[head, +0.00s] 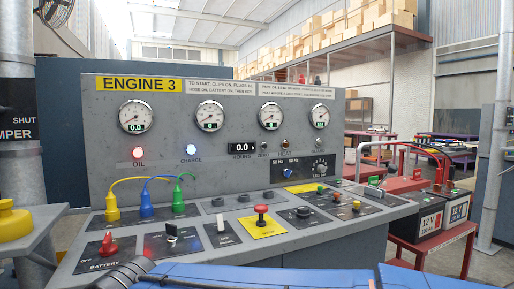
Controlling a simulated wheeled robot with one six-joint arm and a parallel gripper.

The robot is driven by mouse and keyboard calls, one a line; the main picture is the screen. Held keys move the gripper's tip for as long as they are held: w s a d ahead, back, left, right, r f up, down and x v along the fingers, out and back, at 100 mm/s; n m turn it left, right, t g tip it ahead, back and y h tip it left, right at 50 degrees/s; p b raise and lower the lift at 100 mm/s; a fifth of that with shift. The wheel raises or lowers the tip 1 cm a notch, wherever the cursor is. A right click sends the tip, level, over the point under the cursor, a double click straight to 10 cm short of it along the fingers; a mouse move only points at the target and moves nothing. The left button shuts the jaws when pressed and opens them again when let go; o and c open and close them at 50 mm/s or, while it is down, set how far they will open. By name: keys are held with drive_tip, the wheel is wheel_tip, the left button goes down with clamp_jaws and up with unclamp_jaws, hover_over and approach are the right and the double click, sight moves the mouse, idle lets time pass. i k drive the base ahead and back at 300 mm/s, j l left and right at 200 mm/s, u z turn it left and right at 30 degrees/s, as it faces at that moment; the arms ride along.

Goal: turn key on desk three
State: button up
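The Engine 3 desk (345,215) stands in front of me, its upright panel marked with a yellow ENGINE 3 label (138,85). A key (172,231) with a pale head stands in a switch on the desk's sloped top, left of middle. A red battery switch (108,245) is to its left, beside the words OFF and BATTERY.
Yellow, blue and green plugs (147,213) with cables stand behind the key. A white rocker switch (222,226) and a red push button (261,215) are to its right. A red cart with batteries (428,217) is at right; a yellow knob (14,220) is at far left.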

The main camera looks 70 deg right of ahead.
sight(171, 229)
drive_tip(key=i+j, duration=0.1)
drive_tip(key=i+j+z, duration=0.15)
drive_tip(key=k+l+z, duration=0.2)
drive_tip(key=z, duration=0.25)
drive_tip(key=k+l+z, duration=0.15)
drive_tip(key=l+z, duration=0.2)
drive_tip(key=z, duration=0.15)
drive_tip(key=k+l+z, duration=0.1)
drive_tip(key=l+z, duration=0.35)
drive_tip(key=j, duration=0.1)
